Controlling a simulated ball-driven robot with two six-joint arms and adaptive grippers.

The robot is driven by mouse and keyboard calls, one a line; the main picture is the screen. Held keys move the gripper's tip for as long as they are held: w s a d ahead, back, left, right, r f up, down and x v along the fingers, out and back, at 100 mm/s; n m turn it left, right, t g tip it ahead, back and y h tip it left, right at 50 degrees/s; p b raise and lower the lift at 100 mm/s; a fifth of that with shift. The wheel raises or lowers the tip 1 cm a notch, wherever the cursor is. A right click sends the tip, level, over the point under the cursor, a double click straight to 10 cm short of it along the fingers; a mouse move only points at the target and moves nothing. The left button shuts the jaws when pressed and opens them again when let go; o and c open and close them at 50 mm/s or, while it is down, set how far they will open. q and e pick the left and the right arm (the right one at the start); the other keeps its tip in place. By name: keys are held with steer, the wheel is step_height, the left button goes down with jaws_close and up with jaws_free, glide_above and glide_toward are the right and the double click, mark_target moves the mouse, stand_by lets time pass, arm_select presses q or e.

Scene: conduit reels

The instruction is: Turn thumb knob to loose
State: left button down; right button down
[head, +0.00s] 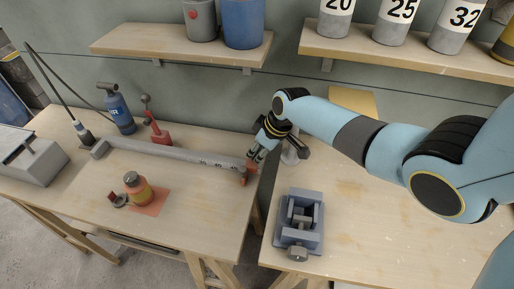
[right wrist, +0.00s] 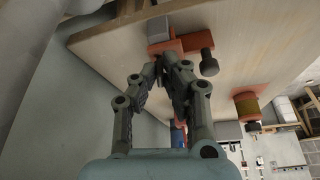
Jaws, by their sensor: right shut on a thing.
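The long grey conduit (head: 185,154) with number marks lies along the left bench. An orange-red end stop (head: 243,179) stands at its right end, near the bench edge; it also shows in the right wrist view (right wrist: 192,42). A dark grey round knob (right wrist: 208,66) sticks out on one side of the stop, apart from my fingers. My right gripper (head: 257,157) reaches down beside the stop. In the right wrist view its fingertips (right wrist: 165,62) close together at the stop on a small part, apparently the thumb knob, which they mostly hide. My left gripper is out of view.
A grey-blue vise (head: 300,222) sits on the right bench, across a narrow gap.

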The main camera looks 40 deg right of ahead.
stand_by(0.4)
steer(key=c, duration=1.5)
jaws_free()
steer(key=shift+o, duration=0.2)
steer(key=v, duration=0.7)
steer(key=shift+d+r, duration=0.15)
steer(key=shift+r, duration=0.05)
